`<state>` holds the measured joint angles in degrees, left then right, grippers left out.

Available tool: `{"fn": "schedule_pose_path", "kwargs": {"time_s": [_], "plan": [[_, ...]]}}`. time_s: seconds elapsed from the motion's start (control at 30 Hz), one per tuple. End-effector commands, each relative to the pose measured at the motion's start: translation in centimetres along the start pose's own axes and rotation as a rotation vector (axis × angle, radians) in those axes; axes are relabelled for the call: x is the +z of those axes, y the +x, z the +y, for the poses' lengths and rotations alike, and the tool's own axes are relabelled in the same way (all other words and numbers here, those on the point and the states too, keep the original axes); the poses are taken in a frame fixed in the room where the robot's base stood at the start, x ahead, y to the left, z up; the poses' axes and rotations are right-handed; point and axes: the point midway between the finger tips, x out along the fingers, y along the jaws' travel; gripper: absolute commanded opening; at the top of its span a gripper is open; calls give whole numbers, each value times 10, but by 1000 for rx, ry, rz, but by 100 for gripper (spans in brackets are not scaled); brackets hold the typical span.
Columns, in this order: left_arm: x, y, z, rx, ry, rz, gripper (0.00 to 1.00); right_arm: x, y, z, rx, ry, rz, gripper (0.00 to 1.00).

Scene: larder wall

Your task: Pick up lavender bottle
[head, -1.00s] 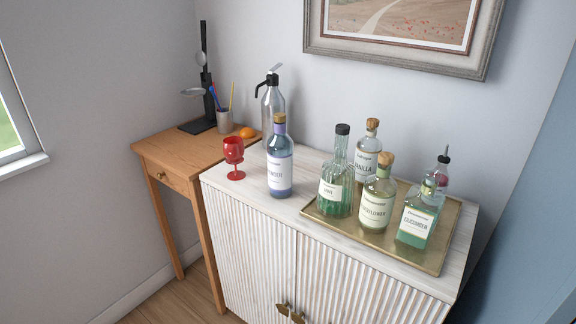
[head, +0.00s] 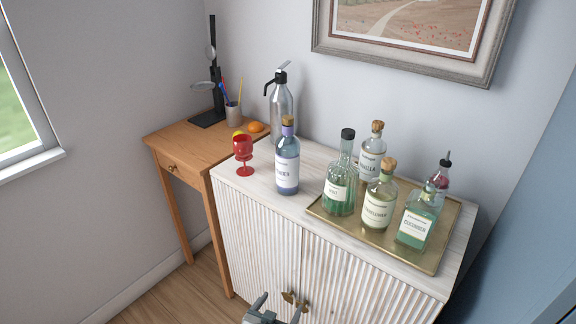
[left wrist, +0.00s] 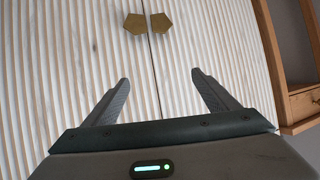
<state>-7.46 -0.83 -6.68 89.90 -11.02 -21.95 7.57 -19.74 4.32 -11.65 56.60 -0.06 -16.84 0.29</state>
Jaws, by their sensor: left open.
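The lavender bottle (head: 287,160) stands upright on the left part of the white cabinet top. It has blue-violet glass, a white label partly turned away and a cork-coloured stopper. My left gripper (head: 274,305) shows at the bottom edge of the head view, low in front of the cabinet doors and well below the bottle. In the left wrist view the left gripper (left wrist: 160,95) is open and empty, with its fingers towards the ribbed doors. The bottle is not in the left wrist view. My right gripper is not in view.
A red goblet (head: 243,154) stands just left of the bottle, and a metal siphon (head: 281,112) behind it. A brass tray (head: 437,258) with several bottles is to the right. Brass door handles (left wrist: 136,24) are on the cabinet front. A wooden desk (head: 180,140) adjoins at left.

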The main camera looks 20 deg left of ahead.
Motion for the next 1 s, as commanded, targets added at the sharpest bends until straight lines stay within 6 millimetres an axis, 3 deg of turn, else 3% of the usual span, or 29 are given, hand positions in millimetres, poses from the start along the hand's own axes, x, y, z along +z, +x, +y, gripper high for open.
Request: {"fn": "schedule_pose_path", "kwargs": {"time_s": [0.03,0.1,0.2,0.3,0.4,0.6,1.0], "plan": [[-68,-7,-10,-26,-12,66,80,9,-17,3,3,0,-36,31],[-137,-15,-25,-64,-29,138,80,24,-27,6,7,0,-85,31],[-224,-32,-44,-114,-54,239,80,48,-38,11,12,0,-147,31],[-294,-45,-58,-150,-76,338,80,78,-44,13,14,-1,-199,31],[-336,-49,-64,-167,-88,418,80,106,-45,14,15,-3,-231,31],[-374,-52,-66,-175,-95,495,80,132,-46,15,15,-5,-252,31],[-376,-52,-66,-175,-94,502,80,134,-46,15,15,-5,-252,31]]}}
